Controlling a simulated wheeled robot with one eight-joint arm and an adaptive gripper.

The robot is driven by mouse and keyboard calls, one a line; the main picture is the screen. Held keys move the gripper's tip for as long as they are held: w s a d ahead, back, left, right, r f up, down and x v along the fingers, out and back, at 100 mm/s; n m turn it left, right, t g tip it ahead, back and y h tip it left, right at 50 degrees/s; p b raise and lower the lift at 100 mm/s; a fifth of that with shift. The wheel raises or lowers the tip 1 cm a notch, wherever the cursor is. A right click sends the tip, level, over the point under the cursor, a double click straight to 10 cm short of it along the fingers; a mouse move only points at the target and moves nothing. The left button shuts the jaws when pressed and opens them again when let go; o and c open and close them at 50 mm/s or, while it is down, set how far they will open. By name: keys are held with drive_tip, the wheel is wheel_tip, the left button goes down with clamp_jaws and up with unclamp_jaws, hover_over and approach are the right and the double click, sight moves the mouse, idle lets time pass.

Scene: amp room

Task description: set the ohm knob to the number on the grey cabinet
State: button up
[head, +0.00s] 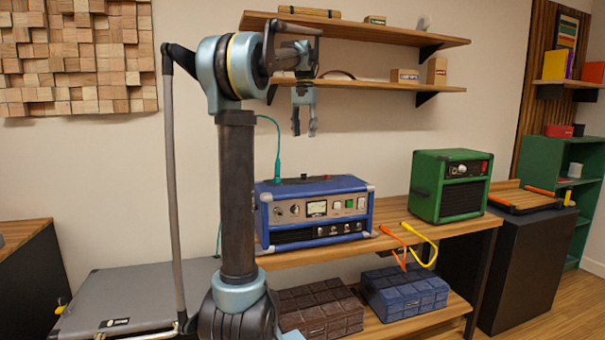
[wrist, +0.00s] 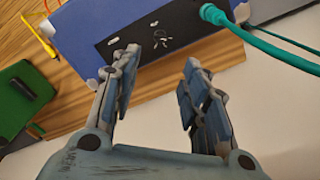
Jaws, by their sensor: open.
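My gripper (head: 304,132) hangs open and empty, pointing down, in the air above the blue amp (head: 318,184). In the wrist view its two fingers (wrist: 160,62) are apart, with the amp (wrist: 85,25) beyond them. The amp's front has a meter, several knobs and a black lower strip. A black panel with white marks (wrist: 160,36) shows between and beyond the fingertips. I cannot tell which knob is the ohm knob. A low grey cabinet (head: 150,288) stands at the left, partly behind my arm. Its small dark label is too small to read.
A teal cable (wrist: 255,42) plugs into the amp. A green amp (head: 425,190) stands to the right on the wooden bench (head: 470,228). Orange and yellow cables lie between the amps. Shelves (head: 385,32) are above; brown (head: 320,310) and dark blue (head: 405,292) boxes are below.

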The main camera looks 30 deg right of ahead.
sight(304, 177)
wheel_tip(304, 177, down, 16)
drive_tip(key=shift+r, duration=0.15)
idle(0.4)
clamp_jaws()
